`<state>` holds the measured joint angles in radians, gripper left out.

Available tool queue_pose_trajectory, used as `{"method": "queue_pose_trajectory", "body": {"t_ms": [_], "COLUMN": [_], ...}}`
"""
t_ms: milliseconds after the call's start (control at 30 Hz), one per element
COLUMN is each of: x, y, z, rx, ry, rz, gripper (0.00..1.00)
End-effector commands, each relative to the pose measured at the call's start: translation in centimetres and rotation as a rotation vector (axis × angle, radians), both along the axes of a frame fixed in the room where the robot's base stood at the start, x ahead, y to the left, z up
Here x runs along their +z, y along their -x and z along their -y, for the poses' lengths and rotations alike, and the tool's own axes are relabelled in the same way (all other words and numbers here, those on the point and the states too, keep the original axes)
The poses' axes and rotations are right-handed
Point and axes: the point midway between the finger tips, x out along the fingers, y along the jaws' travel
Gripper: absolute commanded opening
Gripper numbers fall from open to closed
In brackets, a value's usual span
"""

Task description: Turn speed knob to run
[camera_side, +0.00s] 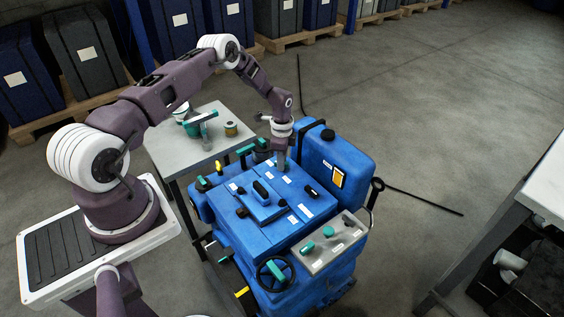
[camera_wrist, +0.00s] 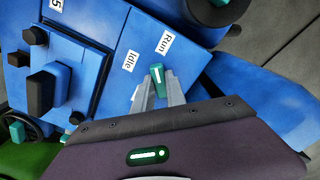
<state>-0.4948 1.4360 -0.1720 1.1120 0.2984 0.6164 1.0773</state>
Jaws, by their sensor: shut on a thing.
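The speed knob (camera_wrist: 157,80) is a small teal lever with a white line, on a blue panel of the engine (camera_side: 255,235). In the wrist view a white "Run" label (camera_wrist: 165,43) lies above it and an "Idle" label (camera_wrist: 129,61) to its upper left. The white line points almost straight up in the picture, nearer to "Run" than to "Idle". My gripper (camera_wrist: 158,84) has its two grey fingers shut on the knob, one each side. In the side view my gripper (camera_side: 281,166) reaches down onto the engine's top and hides the knob.
Black-handled parts (camera_side: 262,190) sit on the engine top, and a grey panel with teal knobs (camera_side: 330,244) is at the front. A grey table (camera_side: 160,150) with teal items stands to the left.

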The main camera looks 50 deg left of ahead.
Motion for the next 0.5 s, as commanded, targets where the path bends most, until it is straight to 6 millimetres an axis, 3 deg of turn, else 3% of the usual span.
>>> {"method": "queue_pose_trajectory", "body": {"t_ms": [100, 300, 500], "x": [-0.01, -0.02, -0.02], "y": [0.00, 0.02, 0.03], "z": [0.11, 0.13, 0.12], "rx": [-0.032, -0.431, -0.483], "ry": [0.003, 0.004, 0.002], "rz": [0.000, 0.000, -0.001], "gripper": [0.00, 0.00, 0.00]}}
